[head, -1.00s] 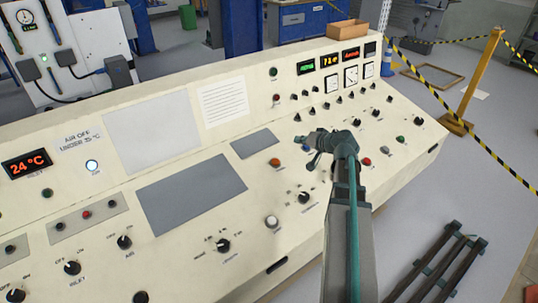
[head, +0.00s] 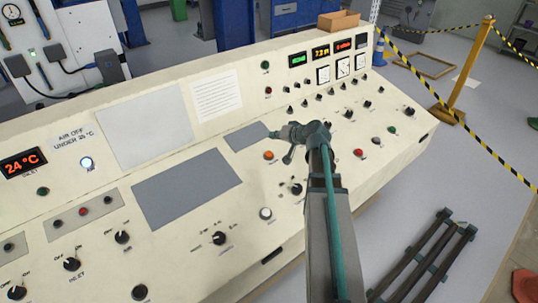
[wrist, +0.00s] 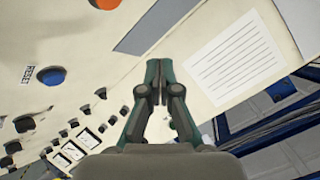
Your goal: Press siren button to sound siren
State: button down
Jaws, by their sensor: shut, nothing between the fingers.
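The cream control panel (head: 120,190) carries several buttons and knobs. I cannot read a siren label on any of them. An orange button (head: 268,155) sits just below my gripper (head: 272,133) in the head view; it also shows at the top of the wrist view (wrist: 129,4). A white button (head: 265,213) is lower on the panel, and a red one (head: 358,153) lies to the right. The wrist view shows a blue button (wrist: 51,78) with a RESET label. My gripper's fingers (wrist: 157,63) are shut and empty, seemingly above the panel; contact cannot be judged.
Gauges (head: 343,65) and lit displays line the upper right of the panel. A printed sheet (head: 216,95) and grey plates lie flat on it. A post (head: 468,75) with striped tape and dark rails (head: 425,255) stand on the floor right of the panel.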

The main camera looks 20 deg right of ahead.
jog(key=b, duration=0.3)
send_over(271, 155)
jog(key=f, duration=0.4)
jog(key=s+f, duration=0.1)
jog(key=f, duration=0.1)
jog(key=shift+d+f, duration=0.1)
jog(key=shift+f, duration=0.15)
jog(key=shift+w+f+b, duration=0.25)
jog(key=shift+f+b, duration=0.15)
jog(key=shift+f, duration=0.25)
jog(key=shift+f, duration=0.2)
jog(key=shift+f+b, duration=0.25)
jog(key=shift+b, duration=0.4)
jog(key=shift+w+f+b, duration=0.15)
jog(key=shift+f+b, duration=0.3)
jog(key=shift+b, duration=0.1)
dwell(0.7)
dwell(0.4)
jog(key=shift+s+r, duration=0.2)
jog(key=shift+r, duration=0.7)
jog(key=shift+s+r+p, duration=0.2)
jog(key=shift+r+p, duration=0.2)
jog(key=shift+r, duration=0.4)
jog(key=shift+s+r+p, duration=0.15)
jog(key=shift+r+p, duration=0.2)
jog(key=shift+r, duration=0.5)
jog(key=shift+s+r+p, duration=0.2)
jog(key=shift+r+p, duration=0.2)
jog(key=shift+r, duration=0.4)
